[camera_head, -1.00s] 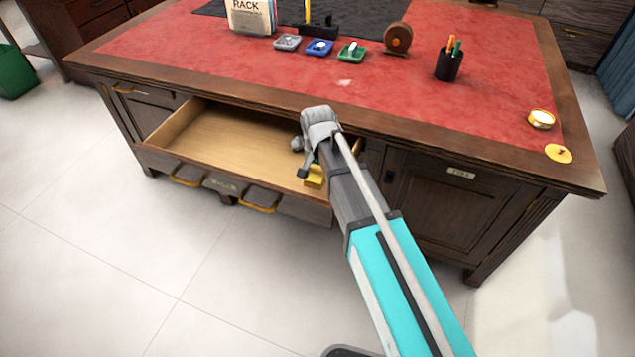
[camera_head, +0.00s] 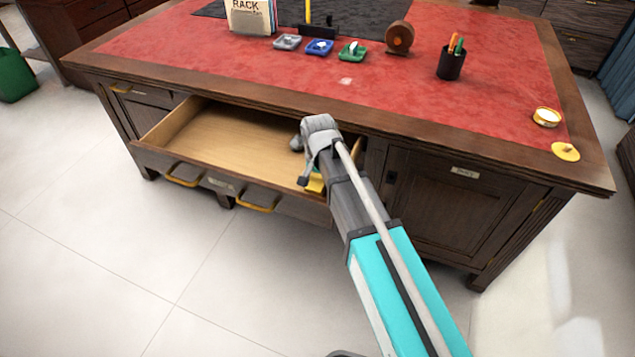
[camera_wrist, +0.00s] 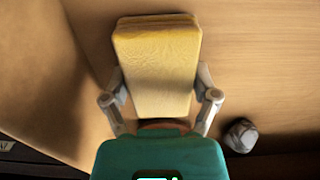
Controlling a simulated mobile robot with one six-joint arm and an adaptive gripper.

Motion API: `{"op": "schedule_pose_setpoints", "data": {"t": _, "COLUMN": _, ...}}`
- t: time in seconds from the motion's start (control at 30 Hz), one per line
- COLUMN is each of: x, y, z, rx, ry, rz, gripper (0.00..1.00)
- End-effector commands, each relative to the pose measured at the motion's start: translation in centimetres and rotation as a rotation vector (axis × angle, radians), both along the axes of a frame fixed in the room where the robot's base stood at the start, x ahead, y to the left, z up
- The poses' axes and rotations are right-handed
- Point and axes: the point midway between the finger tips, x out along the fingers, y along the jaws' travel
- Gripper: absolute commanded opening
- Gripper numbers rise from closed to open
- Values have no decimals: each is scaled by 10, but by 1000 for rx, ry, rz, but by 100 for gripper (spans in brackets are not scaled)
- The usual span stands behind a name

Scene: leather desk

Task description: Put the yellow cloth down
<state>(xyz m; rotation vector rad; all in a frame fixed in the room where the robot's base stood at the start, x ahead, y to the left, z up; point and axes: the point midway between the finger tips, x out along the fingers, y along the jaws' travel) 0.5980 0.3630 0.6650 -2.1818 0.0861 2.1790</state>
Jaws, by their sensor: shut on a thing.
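The yellow cloth (camera_wrist: 158,65) is a folded, block-like pad in the wrist view, over the pale wooden floor of the open drawer (camera_head: 225,135). My gripper (camera_wrist: 160,98) has a finger on each side of the cloth and is shut on its near part. In the head view, a bit of the yellow cloth (camera_head: 315,184) shows at the drawer's right end, below my wrist. My arm hides most of it and the fingers there. I cannot tell whether the cloth touches the drawer floor.
A grey rounded object (camera_wrist: 240,135) lies right of my gripper. The drawer's left and middle floor is bare. The desk (camera_head: 440,115) above holds small trays (camera_head: 320,47), a pen cup (camera_head: 451,62), a tape roll (camera_head: 399,38) and a round tin (camera_head: 546,117).

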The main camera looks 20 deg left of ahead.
Motion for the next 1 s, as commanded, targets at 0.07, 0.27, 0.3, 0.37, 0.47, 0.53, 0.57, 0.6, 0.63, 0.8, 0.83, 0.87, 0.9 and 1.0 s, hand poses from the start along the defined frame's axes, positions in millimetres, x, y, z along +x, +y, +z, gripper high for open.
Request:
{"op": "schedule_pose_setpoints", "data": {"t": 0.07, "x": 0, "y": 0, "z": 0, "rx": 0, "ry": 0, "rz": 0, "gripper": 39}}
{"op": "schedule_pose_setpoints", "data": {"t": 0.27, "x": 0, "y": 0, "z": -3, "rx": 0, "ry": 0, "rz": 0, "gripper": 39}}
{"op": "schedule_pose_setpoints", "data": {"t": 0.3, "x": 0, "y": 0, "z": -4, "rx": 0, "ry": 0, "rz": 0, "gripper": 39}}
{"op": "schedule_pose_setpoints", "data": {"t": 0.37, "x": 0, "y": 0, "z": -3, "rx": 0, "ry": 0, "rz": 0, "gripper": 87}}
{"op": "schedule_pose_setpoints", "data": {"t": 0.47, "x": 0, "y": 0, "z": -2, "rx": 0, "ry": 0, "rz": 0, "gripper": 100}}
{"op": "schedule_pose_setpoints", "data": {"t": 0.53, "x": 0, "y": 0, "z": -2, "rx": 0, "ry": 0, "rz": 0, "gripper": 100}}
{"op": "schedule_pose_setpoints", "data": {"t": 0.57, "x": 0, "y": 0, "z": -2, "rx": 0, "ry": 0, "rz": 0, "gripper": 100}}
{"op": "schedule_pose_setpoints", "data": {"t": 0.6, "x": 0, "y": 0, "z": -2, "rx": 0, "ry": 0, "rz": 0, "gripper": 100}}
{"op": "schedule_pose_setpoints", "data": {"t": 0.63, "x": 0, "y": 0, "z": -2, "rx": 0, "ry": 0, "rz": 0, "gripper": 100}}
{"op": "schedule_pose_setpoints", "data": {"t": 0.8, "x": 0, "y": 0, "z": -2, "rx": 0, "ry": 0, "rz": 0, "gripper": 100}}
{"op": "schedule_pose_setpoints", "data": {"t": 0.83, "x": 0, "y": 0, "z": -2, "rx": 0, "ry": 0, "rz": 0, "gripper": 100}}
{"op": "schedule_pose_setpoints", "data": {"t": 0.87, "x": 0, "y": 0, "z": -2, "rx": 0, "ry": 0, "rz": 0, "gripper": 100}}
{"op": "schedule_pose_setpoints", "data": {"t": 0.9, "x": 0, "y": 0, "z": -2, "rx": 0, "ry": 0, "rz": 0, "gripper": 100}}
{"op": "schedule_pose_setpoints", "data": {"t": 1.0, "x": 0, "y": 0, "z": 0, "rx": 0, "ry": 0, "rz": 0, "gripper": 100}}
